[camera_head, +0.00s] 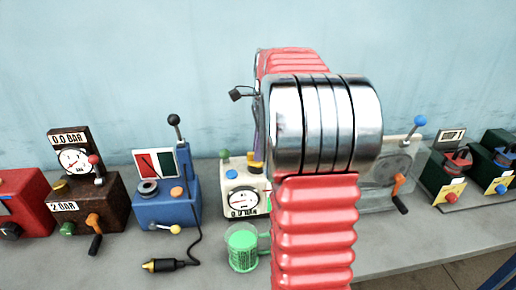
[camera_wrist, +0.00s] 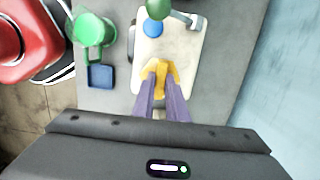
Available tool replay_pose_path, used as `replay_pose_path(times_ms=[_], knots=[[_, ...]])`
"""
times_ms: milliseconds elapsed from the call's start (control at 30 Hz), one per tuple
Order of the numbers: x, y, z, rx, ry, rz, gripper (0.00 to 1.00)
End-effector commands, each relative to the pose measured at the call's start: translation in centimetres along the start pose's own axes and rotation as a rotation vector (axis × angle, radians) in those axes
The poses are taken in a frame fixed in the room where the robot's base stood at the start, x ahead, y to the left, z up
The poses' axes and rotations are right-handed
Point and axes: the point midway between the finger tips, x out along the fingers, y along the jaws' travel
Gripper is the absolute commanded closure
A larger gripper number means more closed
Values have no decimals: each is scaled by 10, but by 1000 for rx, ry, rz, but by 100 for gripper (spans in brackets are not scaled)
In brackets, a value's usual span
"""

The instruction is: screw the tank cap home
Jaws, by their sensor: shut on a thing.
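The yellow cap (camera_wrist: 161,68) is on the top of the cream tank box (camera_wrist: 176,48) in the wrist view. My gripper (camera_wrist: 160,82) has its two purple fingers shut on the cap, one on each side. In the head view the cap (camera_head: 256,168) shows at the top right of the cream box (camera_head: 243,184), partly hidden by my arm. My fingers cannot be made out clearly there. The cap's thread and how it seats cannot be seen.
The box carries a blue button (camera_head: 231,174), a green-knobbed lever (camera_head: 224,155) and a gauge (camera_head: 243,202). A green mug (camera_head: 242,249) stands in front. A blue box (camera_head: 166,209) and a dark brown box (camera_head: 88,202) stand left. A cable plug (camera_head: 164,265) lies on the bench.

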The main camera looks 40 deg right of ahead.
Motion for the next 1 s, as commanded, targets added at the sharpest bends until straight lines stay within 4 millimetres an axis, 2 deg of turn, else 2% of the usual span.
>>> replay_pose_path(times_ms=[133, 167, 467, 767, 1000], knots=[[0, 0, 0, 0, 0, -1, 100], [0, 0, 0, 0, 0, -1, 86], [0, 0, 0, 0, 0, -1, 66], [-2, 0, 0, 0, 0, -1, 66], [-23, -1, 0, 0, 0, -4, 66]])
